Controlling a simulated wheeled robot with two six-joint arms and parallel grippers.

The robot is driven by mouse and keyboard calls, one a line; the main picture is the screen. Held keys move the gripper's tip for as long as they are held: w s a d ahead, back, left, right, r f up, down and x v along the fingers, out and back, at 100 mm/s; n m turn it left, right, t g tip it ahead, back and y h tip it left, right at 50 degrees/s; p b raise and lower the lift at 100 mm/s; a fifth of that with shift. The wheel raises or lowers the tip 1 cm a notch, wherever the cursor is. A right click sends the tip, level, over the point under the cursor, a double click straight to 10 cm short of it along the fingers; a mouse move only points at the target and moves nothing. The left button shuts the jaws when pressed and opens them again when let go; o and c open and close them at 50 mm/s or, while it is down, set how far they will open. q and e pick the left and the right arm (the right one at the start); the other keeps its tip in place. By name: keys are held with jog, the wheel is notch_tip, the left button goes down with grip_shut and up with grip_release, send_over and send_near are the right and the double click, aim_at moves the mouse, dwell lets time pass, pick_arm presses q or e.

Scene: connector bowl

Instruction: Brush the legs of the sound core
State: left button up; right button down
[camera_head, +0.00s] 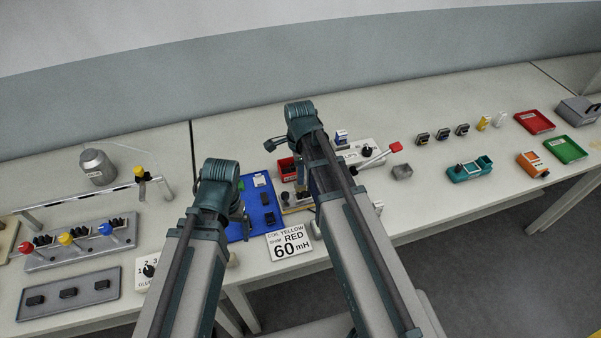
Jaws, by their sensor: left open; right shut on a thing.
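A blue tray (258,228) lies mid-table with a white piece (260,181) and small dark pieces (265,198) on it. I cannot tell which piece is the sound core, and its legs are too small to make out. My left gripper (241,216) is open at the tray's left side, partly hidden by its own wrist. My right gripper (298,190) is mostly hidden by its arm, near the tray's right edge. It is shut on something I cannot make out. A thin tan stick-like thing (297,209) shows beside it; I cannot tell whether this is the brush.
A sign (289,243) reads coil yellow, shop red, 60 mH. A red bin (288,169) and a device with a red handle (394,147) stand behind. A glue dial box (147,271) and a grey tray (97,290) are left.

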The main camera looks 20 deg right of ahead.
jog(key=shift+f+b, duration=0.7)
dwell(0.6)
jog(key=shift+d, duration=0.2)
jog(key=shift+d+r, duration=0.1)
jog(key=shift+d, duration=0.9)
jog(key=shift+a, duration=0.15)
jog(key=shift+a, duration=1.05)
jog(key=shift+d, duration=0.15)
jog(key=shift+d, duration=1.05)
